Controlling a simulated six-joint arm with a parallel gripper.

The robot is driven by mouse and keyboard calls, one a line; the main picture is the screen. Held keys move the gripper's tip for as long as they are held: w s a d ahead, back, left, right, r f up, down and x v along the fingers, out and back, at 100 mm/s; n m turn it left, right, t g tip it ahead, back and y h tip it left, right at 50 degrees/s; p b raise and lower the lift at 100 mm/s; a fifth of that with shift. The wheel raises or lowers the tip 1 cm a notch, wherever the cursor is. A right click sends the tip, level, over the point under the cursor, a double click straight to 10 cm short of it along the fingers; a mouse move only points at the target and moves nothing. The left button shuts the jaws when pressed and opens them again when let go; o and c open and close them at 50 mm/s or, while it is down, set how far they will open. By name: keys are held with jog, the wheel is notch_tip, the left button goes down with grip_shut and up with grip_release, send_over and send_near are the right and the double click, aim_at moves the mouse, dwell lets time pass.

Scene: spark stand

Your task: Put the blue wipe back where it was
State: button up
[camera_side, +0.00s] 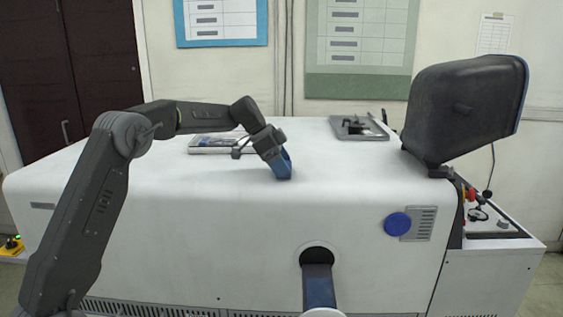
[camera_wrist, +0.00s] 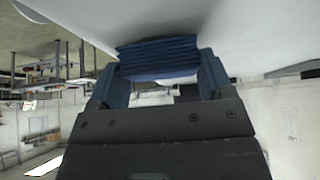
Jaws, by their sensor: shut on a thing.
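The blue wipe (camera_wrist: 158,56) is a folded, layered dark blue pad. In the wrist view it lies between the two fingers of my gripper (camera_wrist: 162,78), which is shut on it. In the side view my gripper (camera_side: 277,158) points down at the white machine top, with blue (camera_side: 283,167) at its tip low against the surface. I cannot tell whether the wipe touches the top. The fingers and wipe are hard to tell apart there.
The white machine top (camera_side: 200,180) is broad and mostly clear. A flat grey tray (camera_side: 210,146) lies behind my gripper. A dark-framed plate (camera_side: 358,128) lies farther back right. A round blue knob (camera_side: 397,224) sits on the front.

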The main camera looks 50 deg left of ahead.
jog(key=shift+f, duration=0.3)
jog(key=o, duration=0.9)
jog(key=shift+c, duration=0.2)
jog(key=v, duration=1.3)
jog(key=s+d+r+n, duration=0.2)
jog(key=s+d, duration=0.2)
jog(key=d, duration=0.2)
jog(key=s+d+f+n+y, duration=0.2)
jog(key=s+d+n, duration=0.1)
jog(key=s+d, duration=0.55)
jog(key=s+d+f+n+y, duration=0.1)
jog(key=s+d+f+n, duration=0.1)
jog(key=s+f, duration=0.4)
jog(key=s+d+f+n+t+y, duration=0.1)
jog(key=s+f, duration=0.5)
jog(key=s, duration=0.7)
jog(key=d+n, duration=0.1)
jog(key=d, duration=0.1)
jog(key=shift+d+y, duration=0.3)
